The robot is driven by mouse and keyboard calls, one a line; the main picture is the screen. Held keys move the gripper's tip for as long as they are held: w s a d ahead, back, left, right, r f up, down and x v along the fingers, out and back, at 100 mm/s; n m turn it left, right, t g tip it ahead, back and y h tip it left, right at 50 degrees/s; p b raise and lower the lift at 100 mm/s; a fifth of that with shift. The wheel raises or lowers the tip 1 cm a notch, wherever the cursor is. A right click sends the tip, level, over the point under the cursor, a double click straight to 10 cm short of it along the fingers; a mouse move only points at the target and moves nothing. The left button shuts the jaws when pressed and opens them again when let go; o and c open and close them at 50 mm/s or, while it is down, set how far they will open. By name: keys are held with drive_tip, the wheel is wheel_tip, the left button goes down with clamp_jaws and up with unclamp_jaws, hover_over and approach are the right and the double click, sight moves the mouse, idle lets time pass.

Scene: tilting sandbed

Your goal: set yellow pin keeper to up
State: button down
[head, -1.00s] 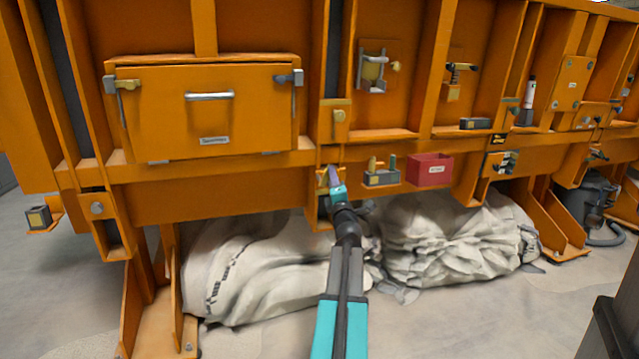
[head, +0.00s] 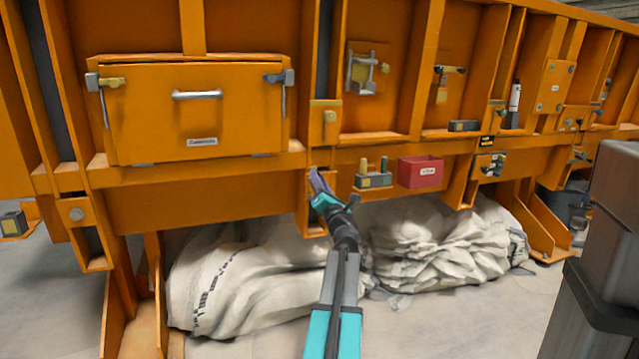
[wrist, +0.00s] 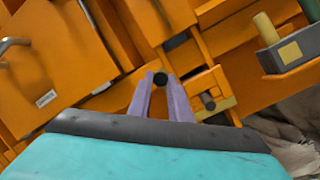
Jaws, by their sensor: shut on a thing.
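My gripper (head: 318,181) is at the orange frame's lower beam, left of the red bin. In the wrist view its purple fingers (wrist: 160,85) are closed around a small dark round end (wrist: 160,78). What this end belongs to is mostly hidden. Just right of the fingers is a yellow-orange bracket with a grey pin (wrist: 208,102). In the head view my gripper largely covers that spot. I cannot tell for certain which of these is the yellow pin keeper.
A small tray with upright pegs (head: 373,179) and a red bin (head: 420,172) are right of my gripper. A handled orange panel (head: 240,128) is upper left. Pale sacks (head: 240,285) lie below the beam. Clear floor is in front.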

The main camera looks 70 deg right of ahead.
drive_tip(key=shift+w+a+r, duration=0.1)
drive_tip(key=shift+w, duration=0.05)
drive_tip(key=c, duration=1.6)
unclamp_jaws()
drive_tip(key=shift+c, duration=0.2)
drive_tip(key=p+v, duration=0.3)
drive_tip(key=v, duration=1.1)
drive_tip(key=shift+p, duration=0.4)
drive_tip(key=shift+w, duration=0.1)
